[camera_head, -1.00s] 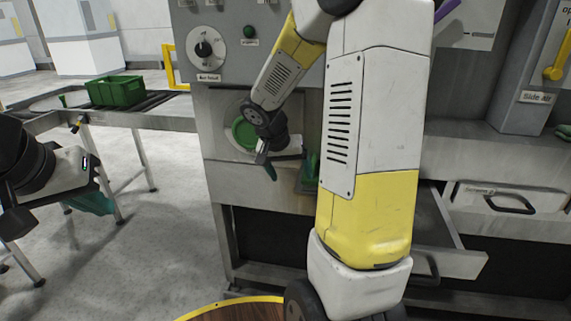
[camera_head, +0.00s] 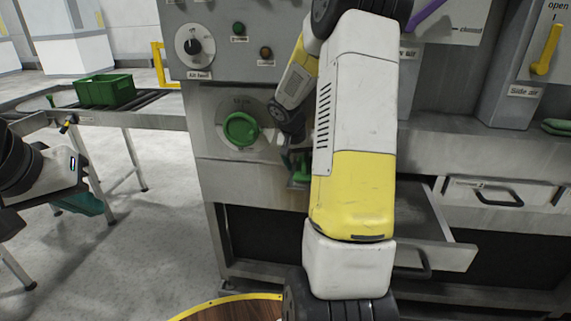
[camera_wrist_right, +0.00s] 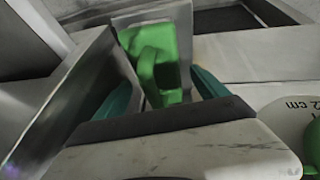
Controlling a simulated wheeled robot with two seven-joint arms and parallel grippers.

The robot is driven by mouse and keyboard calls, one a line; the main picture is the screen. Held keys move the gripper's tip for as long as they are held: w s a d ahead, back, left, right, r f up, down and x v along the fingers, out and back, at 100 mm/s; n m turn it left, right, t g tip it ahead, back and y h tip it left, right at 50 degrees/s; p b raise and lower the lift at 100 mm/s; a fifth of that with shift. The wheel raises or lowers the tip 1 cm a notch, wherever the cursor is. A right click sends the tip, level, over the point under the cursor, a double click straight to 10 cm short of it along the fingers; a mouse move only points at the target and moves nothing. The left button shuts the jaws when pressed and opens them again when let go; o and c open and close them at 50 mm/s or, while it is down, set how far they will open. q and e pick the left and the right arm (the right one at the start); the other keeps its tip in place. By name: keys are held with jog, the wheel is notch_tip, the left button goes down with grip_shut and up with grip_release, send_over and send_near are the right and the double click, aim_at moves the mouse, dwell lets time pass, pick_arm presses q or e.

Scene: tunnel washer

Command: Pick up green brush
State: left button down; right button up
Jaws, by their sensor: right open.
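The green brush (camera_wrist_right: 165,65) stands in a grey holder in the right wrist view, between the two teal fingertips of my right gripper (camera_wrist_right: 162,95). The gripper is open around it; I cannot tell whether either finger touches it. In the head view the brush (camera_head: 300,168) shows only in part below the round green part, with my right arm covering its right side. My right gripper is mostly hidden there behind that arm. My left gripper (camera_head: 82,202) hangs at the left, away from the brush, and its teal fingers are seen side-on.
A round green part (camera_head: 240,130) sits on a plate left of the brush. An open drawer (camera_head: 440,235) juts out at the right. A green crate (camera_head: 106,92) stands on a roller table at the left. A control panel with a dial (camera_head: 194,46) is above.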

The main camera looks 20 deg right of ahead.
jog(key=shift+w+d+f, duration=0.1)
jog(key=shift+d+f, duration=0.05)
jog(key=shift+f, duration=0.2)
jog(key=c, duration=1.6)
jog(key=shift+r, duration=0.1)
jog(key=shift+r, duration=0.5)
notch_tip(320, 180, up, 2)
jog(key=shift+r, duration=0.15)
jog(key=s+a, duration=0.2)
jog(key=s, duration=0.5)
jog(key=s+a+r, duration=0.1)
jog(key=s+a, duration=0.2)
jog(key=s, duration=0.5)
jog(key=shift+a+r, duration=0.15)
jog(key=shift+r, duration=0.1)
jog(key=shift+s, duration=0.1)
